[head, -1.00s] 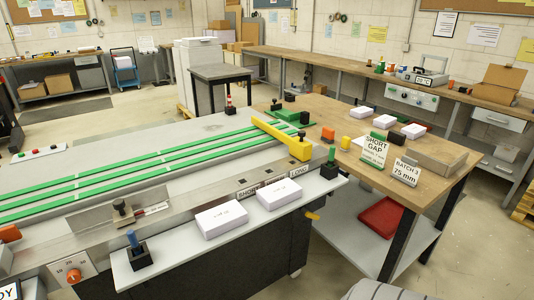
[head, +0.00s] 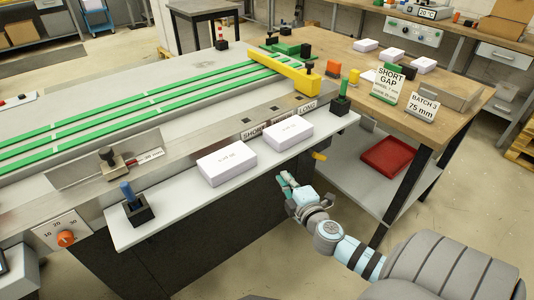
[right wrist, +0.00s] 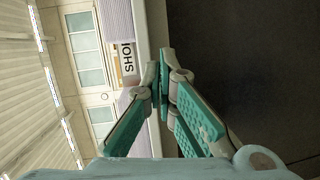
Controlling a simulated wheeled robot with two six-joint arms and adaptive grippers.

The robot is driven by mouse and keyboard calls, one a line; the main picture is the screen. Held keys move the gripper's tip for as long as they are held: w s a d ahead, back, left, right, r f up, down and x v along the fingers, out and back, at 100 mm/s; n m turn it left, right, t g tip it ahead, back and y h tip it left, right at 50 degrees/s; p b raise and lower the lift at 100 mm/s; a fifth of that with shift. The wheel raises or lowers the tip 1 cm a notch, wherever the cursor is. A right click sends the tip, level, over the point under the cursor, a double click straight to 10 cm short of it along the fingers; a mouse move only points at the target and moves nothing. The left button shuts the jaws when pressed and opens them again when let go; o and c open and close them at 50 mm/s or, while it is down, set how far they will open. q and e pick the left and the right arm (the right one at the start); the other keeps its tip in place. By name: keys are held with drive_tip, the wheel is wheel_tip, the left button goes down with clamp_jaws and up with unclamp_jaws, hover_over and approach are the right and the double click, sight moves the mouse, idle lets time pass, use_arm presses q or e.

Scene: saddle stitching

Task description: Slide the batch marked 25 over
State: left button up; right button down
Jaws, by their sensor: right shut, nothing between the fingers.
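Two white paper batches lie on the pale front shelf (head: 180,205) of the machine. One batch (head: 227,163) is left of the other batch (head: 288,131), with a small gap between them. The print on both is too small to read, so I cannot tell which is marked 25. My right gripper (head: 284,179) is shut and empty, in front of the shelf and below the right batch, apart from both. The right wrist view shows its teal fingers (right wrist: 165,62) together beside the shelf edge. My left gripper is out of view.
A black post with a blue top (head: 132,205) stands at the shelf's left, and one with a green top (head: 342,98) at its right end. A yellow bar (head: 285,72) crosses the green belts. A wooden table with signs and a red tray (head: 387,156) beneath stands right.

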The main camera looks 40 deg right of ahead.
sight(308, 130)
wheel_tip(308, 130, up, 6)
drive_tip(key=w+a+f+n+t, duration=0.1)
drive_tip(key=a+t, duration=0.1)
drive_tip(key=x, duration=1)
drive_tip(key=shift+d+p, duration=0.15)
drive_tip(key=shift+p, duration=0.25)
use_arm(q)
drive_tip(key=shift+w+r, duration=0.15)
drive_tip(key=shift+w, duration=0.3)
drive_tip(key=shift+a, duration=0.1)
use_arm(e)
drive_tip(key=shift+s, duration=0.1)
drive_tip(key=d+b, duration=0.4)
drive_tip(key=d, duration=0.3)
drive_tip(key=d+b, duration=0.4)
drive_tip(key=d, duration=0.4)
drive_tip(key=shift+s+f+b, duration=0.2)
drive_tip(key=shift+b, duration=0.1)
drive_tip(key=shift+d+r, duration=0.2)
drive_tip(key=shift+d, duration=0.15)
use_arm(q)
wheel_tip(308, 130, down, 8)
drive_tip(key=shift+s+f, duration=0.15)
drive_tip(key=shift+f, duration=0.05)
